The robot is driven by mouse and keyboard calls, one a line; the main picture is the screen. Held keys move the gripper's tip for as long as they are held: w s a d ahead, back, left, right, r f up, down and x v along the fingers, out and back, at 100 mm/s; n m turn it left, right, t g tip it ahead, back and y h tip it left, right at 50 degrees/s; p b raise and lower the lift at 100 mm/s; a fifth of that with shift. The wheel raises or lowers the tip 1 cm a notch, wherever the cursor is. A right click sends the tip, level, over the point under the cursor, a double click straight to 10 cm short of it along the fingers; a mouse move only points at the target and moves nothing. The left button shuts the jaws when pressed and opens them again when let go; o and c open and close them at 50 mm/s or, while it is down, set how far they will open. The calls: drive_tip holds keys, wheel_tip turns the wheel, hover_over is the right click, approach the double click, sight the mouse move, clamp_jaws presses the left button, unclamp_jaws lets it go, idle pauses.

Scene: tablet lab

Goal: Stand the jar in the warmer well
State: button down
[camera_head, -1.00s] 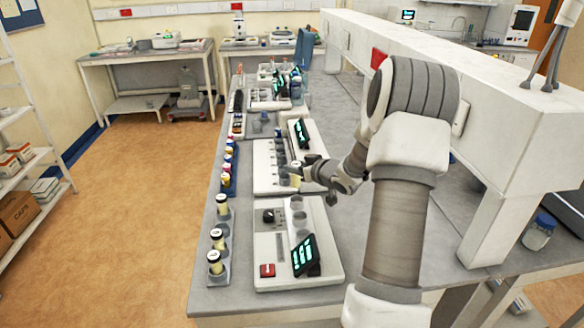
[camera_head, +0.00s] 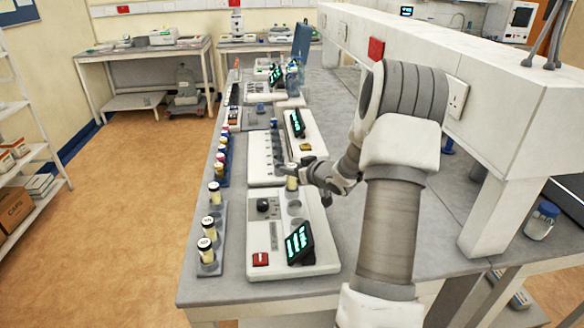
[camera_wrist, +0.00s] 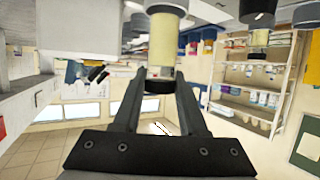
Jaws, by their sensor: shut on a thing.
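My gripper (camera_head: 301,171) is shut on a pale yellow jar (camera_head: 291,181) at the far end of the near white unit. The jar looks upright, with a light-topped cap. In the wrist view the jar (camera_wrist: 163,45) stands between the fingers (camera_wrist: 160,80), its black cap end lowest in that inverted picture. The near white unit (camera_head: 262,222), apparently the warmer, has round wells (camera_head: 294,208), a dark knob, a red switch and a tilted green-lit display. The jar is beside or above the farthest well; I cannot tell whether its base touches anything.
Several similar jars (camera_head: 207,245) stand in a grey rack at the bench's left edge. A second white unit (camera_head: 262,160) with a row of small holes and a display lies beyond. The raised white shelf structure (camera_head: 480,110) runs along the right. A blue-lidded jar (camera_head: 541,220) stands far right.

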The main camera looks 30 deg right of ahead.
drive_tip(key=shift+f+b, duration=0.35)
drive_tip(key=shift+f, duration=0.4)
drive_tip(key=shift+f+b, duration=0.45)
drive_tip(key=shift+f, duration=0.2)
drive_tip(key=shift+c, duration=1.9)
unclamp_jaws()
drive_tip(key=p+v, duration=0.1)
drive_tip(key=v, duration=1.6)
drive_tip(key=shift+s+r+p, duration=0.15)
drive_tip(key=shift+p, duration=0.15)
